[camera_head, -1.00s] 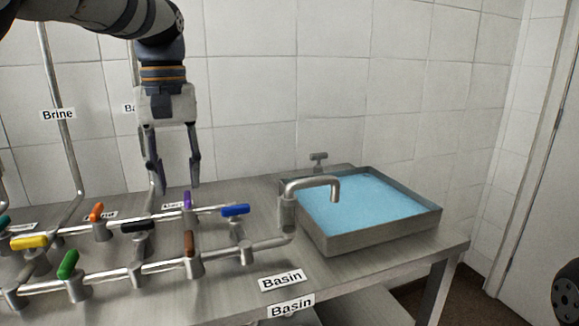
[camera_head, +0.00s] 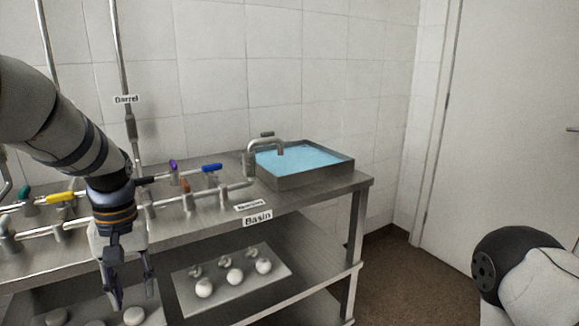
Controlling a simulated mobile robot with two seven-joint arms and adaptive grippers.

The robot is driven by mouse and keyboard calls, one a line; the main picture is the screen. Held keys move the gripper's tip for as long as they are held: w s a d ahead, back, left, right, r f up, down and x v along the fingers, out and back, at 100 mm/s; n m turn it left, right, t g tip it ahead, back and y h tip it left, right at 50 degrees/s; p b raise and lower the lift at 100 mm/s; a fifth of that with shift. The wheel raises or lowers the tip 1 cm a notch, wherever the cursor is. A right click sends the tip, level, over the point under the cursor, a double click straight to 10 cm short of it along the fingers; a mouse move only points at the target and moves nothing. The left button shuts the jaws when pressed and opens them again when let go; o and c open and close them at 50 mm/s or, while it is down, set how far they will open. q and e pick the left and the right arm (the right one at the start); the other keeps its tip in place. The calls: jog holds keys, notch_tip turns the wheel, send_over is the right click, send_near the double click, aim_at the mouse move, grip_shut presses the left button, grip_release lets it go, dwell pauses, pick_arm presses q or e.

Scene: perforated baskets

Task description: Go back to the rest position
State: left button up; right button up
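My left gripper (camera_head: 132,298) hangs downward at the lower left, in front of the table's front edge and the lower shelf. Its two fingers are apart with nothing visible between them. My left arm crosses in front of part of the pipes and valves. My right arm shows only as a rounded dark and white part at the lower right; its gripper is out of the picture.
A steel table (camera_head: 310,193) carries pipes with coloured valve handles, among them a blue handle (camera_head: 212,168) and a yellow one (camera_head: 61,197). A basin (camera_head: 316,178) holds blue water under a tap (camera_head: 265,145). White round items sit on a shelf tray (camera_head: 215,309). Floor at right is clear.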

pick_arm(q)
jog(key=s+d+f+m, duration=0.1)
jog(key=s+f, duration=0.7)
jog(key=f, duration=0.2)
jog(key=s+d+f+m, duration=0.1)
jog(key=s+f, duration=0.7)
jog(key=f, duration=0.3)
jog(key=s+d+f+m, duration=0.1)
jog(key=s, duration=0.9)
jog(key=s+d+f+m+g, duration=0.1)
jog(key=s+d+f, duration=0.1)
jog(key=s, duration=0.8)
jog(key=shift+s+d+f+m, duration=0.3)
